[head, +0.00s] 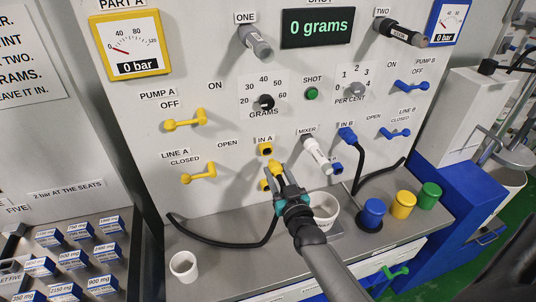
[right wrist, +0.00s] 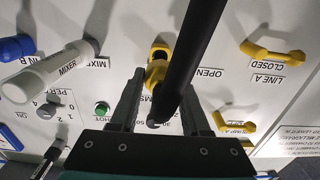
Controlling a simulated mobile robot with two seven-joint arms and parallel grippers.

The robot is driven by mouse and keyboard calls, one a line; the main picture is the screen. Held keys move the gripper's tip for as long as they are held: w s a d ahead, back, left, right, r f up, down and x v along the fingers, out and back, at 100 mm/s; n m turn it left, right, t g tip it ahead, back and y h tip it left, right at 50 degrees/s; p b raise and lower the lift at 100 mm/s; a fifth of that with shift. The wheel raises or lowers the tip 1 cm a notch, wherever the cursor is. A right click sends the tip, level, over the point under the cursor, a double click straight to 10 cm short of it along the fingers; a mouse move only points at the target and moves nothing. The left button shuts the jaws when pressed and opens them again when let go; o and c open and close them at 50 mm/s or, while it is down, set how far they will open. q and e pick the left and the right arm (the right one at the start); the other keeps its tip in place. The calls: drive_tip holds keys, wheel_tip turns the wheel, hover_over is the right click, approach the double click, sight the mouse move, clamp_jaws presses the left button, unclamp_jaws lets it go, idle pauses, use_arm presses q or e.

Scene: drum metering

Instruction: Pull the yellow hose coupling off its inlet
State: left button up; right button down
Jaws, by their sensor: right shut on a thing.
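The yellow hose coupling (head: 275,167) is between the fingertips of my right gripper (head: 279,178), which is shut on it. In the head view the yellow inlet IN A (head: 265,148) shows its dark opening just above the coupling. In the right wrist view the coupling (right wrist: 156,73) sits between the grey fingers of my right gripper (right wrist: 160,100), and the black hose crosses in front of it. There I cannot tell how wide any gap to the panel is. The black hose (head: 225,241) curves down to the bench and left. My left gripper is out of view.
A second yellow port (head: 264,185) sits below the inlet, partly hidden. The white mixer spout (head: 316,153) and blue coupling (head: 347,134) at IN B are to the right. A white cup (head: 184,266) stands left.

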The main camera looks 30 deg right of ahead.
sight(279, 176)
drive_tip(key=shift+p+v, duration=0.9)
drive_tip(key=shift+v, duration=0.75)
drive_tip(key=shift+s+a, duration=0.1)
drive_tip(key=shift+s, duration=0.25)
